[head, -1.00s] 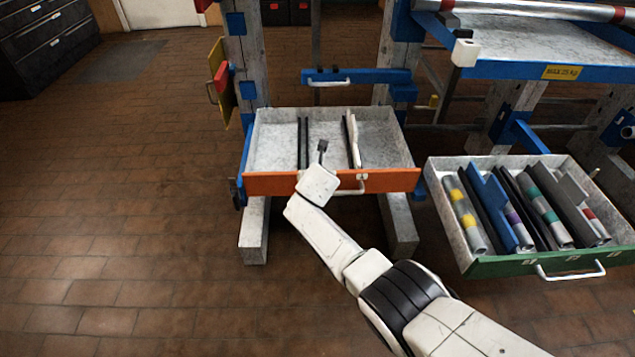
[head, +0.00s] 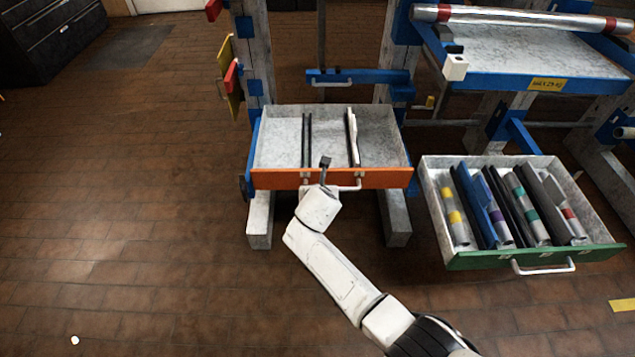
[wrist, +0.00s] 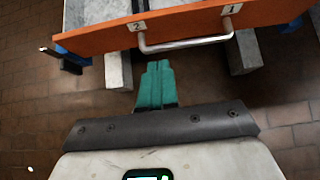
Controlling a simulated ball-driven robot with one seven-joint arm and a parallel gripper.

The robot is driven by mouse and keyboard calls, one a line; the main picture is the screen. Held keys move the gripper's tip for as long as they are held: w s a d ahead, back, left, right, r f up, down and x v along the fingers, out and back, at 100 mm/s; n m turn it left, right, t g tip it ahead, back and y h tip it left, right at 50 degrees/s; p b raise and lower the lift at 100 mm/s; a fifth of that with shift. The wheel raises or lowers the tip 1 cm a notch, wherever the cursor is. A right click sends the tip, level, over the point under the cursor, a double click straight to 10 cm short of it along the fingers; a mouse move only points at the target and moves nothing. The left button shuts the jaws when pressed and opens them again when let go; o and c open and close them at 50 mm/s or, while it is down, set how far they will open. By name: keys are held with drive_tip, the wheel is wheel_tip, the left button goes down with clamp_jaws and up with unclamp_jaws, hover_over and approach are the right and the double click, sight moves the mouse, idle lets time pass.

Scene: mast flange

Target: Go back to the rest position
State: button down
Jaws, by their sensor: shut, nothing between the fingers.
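My gripper (head: 325,163) is at the end of my white arm, in front of the orange-fronted drawer (head: 280,179) in the head view. In the wrist view my gripper's green fingers (wrist: 155,68) are together with nothing between them. Their tips are just below the drawer's metal handle (wrist: 185,45) in the picture; I cannot tell whether they touch it. The drawer is pulled out, with dark dividers and a pale strip inside. Its front carries labels 2 and 1.
A green-fronted drawer (head: 480,260) stands open at the right, holding several tubes and bars. A blue-edged shelf (head: 500,72) with a metal tube is above it. Wooden posts (head: 259,220) stand below the orange drawer.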

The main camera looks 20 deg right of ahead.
drive_tip(key=shift+s+r, duration=0.1)
drive_tip(key=shift+s, duration=0.05)
drive_tip(key=s+d+f+m+g, duration=0.2)
drive_tip(key=s+d+m, duration=0.1)
drive_tip(key=s+m, duration=0.6)
drive_tip(key=s+d+f+m+g, duration=0.2)
drive_tip(key=s+d+m, duration=0.1)
drive_tip(key=s+m, duration=0.55)
drive_tip(key=s+d+r+m+g+y, duration=0.1)
drive_tip(key=s+d+r+m+g, duration=0.2)
drive_tip(key=s+m, duration=0.8)
drive_tip(key=s+d+r+m+g+y, duration=0.1)
drive_tip(key=s+d+r+m, duration=0.3)
drive_tip(key=s, duration=1.3)
wheel_tip(320, 180, up, 17)
drive_tip(key=a+p, duration=0.1)
drive_tip(key=p, duration=1.5)
drive_tip(key=shift+a+m+p, duration=0.15)
drive_tip(key=shift+m+p, duration=0.25)
drive_tip(key=shift+m, duration=0.05)
